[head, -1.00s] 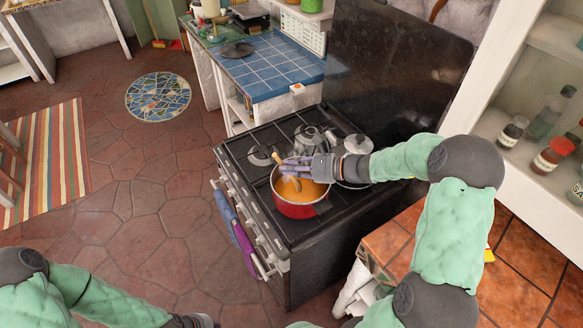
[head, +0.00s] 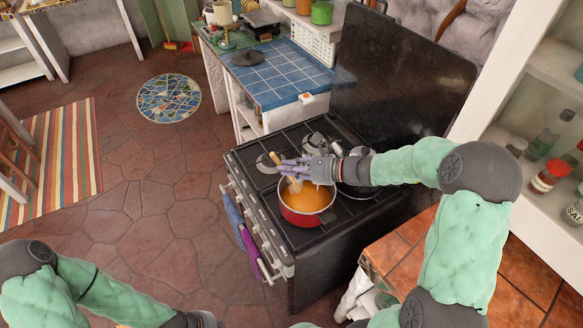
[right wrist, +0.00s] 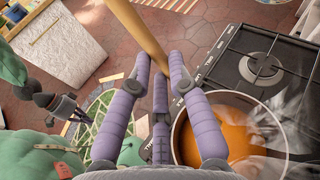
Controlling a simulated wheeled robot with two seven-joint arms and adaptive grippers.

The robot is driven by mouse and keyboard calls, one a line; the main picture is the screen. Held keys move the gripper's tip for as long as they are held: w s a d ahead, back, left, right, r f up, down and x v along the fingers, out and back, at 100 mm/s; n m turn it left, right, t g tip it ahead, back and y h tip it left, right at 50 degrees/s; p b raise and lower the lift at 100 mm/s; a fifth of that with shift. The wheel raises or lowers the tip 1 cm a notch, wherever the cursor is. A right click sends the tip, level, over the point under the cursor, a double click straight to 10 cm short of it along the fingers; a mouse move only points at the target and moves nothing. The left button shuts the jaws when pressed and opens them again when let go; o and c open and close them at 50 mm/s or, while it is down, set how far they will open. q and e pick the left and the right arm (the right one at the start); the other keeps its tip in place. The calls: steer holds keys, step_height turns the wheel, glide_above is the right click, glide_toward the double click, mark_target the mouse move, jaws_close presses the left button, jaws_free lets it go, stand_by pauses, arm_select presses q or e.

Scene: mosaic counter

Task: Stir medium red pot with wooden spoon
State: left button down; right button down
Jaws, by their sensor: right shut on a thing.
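The medium red pot (head: 307,215) stands on the front of the black stove, filled with orange soup. It shows in part at the lower right of the right wrist view (right wrist: 180,142). My right gripper (head: 287,168) is over the pot's far left rim, shut on the wooden spoon (right wrist: 138,35). The spoon's handle sticks up past the fingers, and its lower end shows over the far left side of the soup. I cannot tell how deep it reaches. My left gripper (right wrist: 76,112) is small in the right wrist view, away from the stove, with its fingers spread and apparently empty.
Metal cookware (head: 315,142) stands behind the pot on the stove (head: 265,213). A dark upright panel (head: 400,80) rises behind it. A blue-tiled counter (head: 275,75) lies beyond, and shelves with jars (head: 550,175) are at the right. The floor left of the stove is open.

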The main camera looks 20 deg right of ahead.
steer(key=shift+a+r+p, duration=0.25)
steer(key=shift+r+p, duration=0.1)
steer(key=shift+r, duration=0.3)
steer(key=shift+a+r+p, duration=0.25)
steer(key=shift+r+p, duration=0.1)
steer(key=shift+r, duration=0.25)
step_height(320, 180, up, 4)
steer(key=p, duration=0.3)
steer(key=shift+s+f, duration=0.1)
